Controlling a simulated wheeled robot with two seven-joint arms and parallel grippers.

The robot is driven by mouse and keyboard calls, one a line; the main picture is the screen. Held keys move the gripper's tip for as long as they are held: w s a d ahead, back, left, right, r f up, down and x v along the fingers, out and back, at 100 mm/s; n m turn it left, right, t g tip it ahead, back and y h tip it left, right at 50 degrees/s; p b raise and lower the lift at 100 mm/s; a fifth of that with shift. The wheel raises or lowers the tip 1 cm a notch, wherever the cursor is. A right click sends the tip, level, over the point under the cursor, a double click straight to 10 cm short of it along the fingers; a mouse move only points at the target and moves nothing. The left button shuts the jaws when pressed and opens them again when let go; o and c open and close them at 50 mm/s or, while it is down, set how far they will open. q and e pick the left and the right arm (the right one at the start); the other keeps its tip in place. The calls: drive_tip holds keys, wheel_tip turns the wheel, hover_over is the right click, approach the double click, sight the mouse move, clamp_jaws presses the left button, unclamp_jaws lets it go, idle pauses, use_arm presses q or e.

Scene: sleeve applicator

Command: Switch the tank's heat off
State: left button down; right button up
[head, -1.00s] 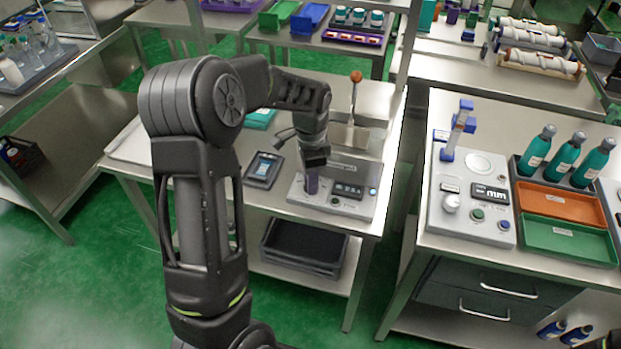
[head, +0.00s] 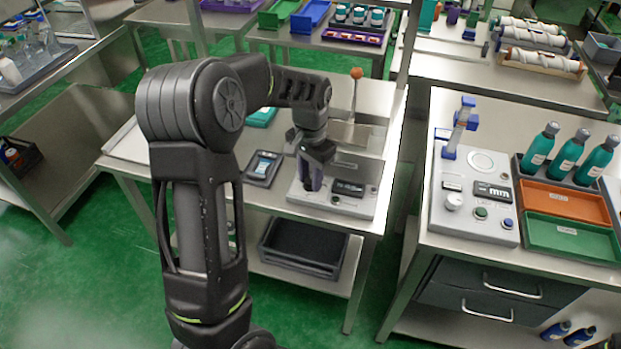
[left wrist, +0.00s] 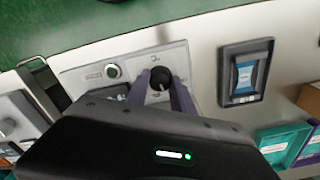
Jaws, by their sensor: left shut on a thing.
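The tank's grey control panel (head: 352,207) sits on the front of the middle steel table. It has a dark display (head: 348,188) and small buttons. In the left wrist view a black round knob (left wrist: 160,80) stands on the panel, with a green-centred button (left wrist: 113,71) beside it. My left gripper (head: 313,188) points down at the panel's left part. Its two purple-grey fingers (left wrist: 160,88) are closed around the knob. The steel tank (head: 362,160) is behind the panel, with an orange-tipped lever (head: 356,74) standing up. My right gripper does not show.
A dark framed tray with a blue-and-white packet (head: 263,168) lies left of the panel. A black bin (head: 303,248) sits on the shelf below. To the right, another table carries a second panel (head: 472,195), teal bottles (head: 567,155) and orange and green trays (head: 570,235).

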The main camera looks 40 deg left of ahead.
use_arm(q)
drive_tip(key=n, duration=0.5)
drive_tip(key=shift+n+b, duration=0.3)
drive_tip(key=n, duration=0.5)
drive_tip(key=shift+w+n, duration=0.1)
drive_tip(key=shift+n, duration=0.2)
drive_tip(key=c, duration=1.1)
unclamp_jaws()
wheel_tip(320, 180, up, 8)
drive_tip(key=shift+f+b, duration=0.1)
drive_tip(key=shift+b, duration=0.35)
